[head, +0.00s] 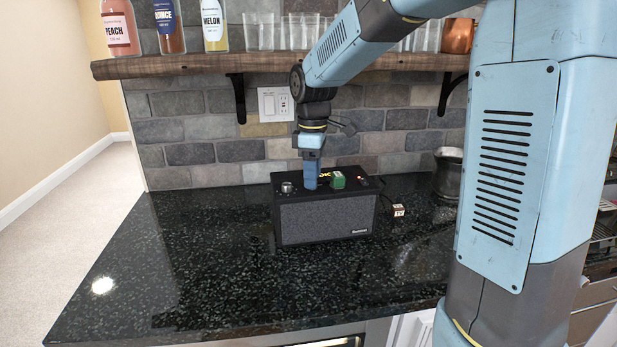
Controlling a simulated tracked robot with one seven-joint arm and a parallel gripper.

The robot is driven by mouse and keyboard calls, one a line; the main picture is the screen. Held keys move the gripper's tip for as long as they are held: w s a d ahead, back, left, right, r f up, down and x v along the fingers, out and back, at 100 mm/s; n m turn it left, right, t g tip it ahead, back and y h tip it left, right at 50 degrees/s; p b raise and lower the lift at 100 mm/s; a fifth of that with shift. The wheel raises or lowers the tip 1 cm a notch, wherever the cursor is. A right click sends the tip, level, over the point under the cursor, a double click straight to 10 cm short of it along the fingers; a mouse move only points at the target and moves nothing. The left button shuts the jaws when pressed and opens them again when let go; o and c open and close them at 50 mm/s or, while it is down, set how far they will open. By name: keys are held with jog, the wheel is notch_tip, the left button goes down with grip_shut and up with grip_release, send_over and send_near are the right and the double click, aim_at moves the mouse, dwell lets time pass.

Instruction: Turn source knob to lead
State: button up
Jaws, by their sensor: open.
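A black speaker-like box (324,222) with a grey front grille stands on the dark counter. A round silver knob (287,187) sits at the left of its top. A green block-shaped piece (338,180) is on the top, right of the middle. I cannot read which control is the source knob or where it points. My gripper (310,183) reaches down to the top of the box, between the silver knob and the green piece. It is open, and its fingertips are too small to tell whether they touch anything.
A small labelled cube (398,210) and a dark metal cup (448,172) stand right of the box. A wooden shelf (200,65) with bottles and glasses hangs above, on black brackets. The counter (190,270) is clear at the left and front.

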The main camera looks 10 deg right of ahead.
jog(key=shift+f, duration=0.6)
jog(key=shift+c, duration=0.4)
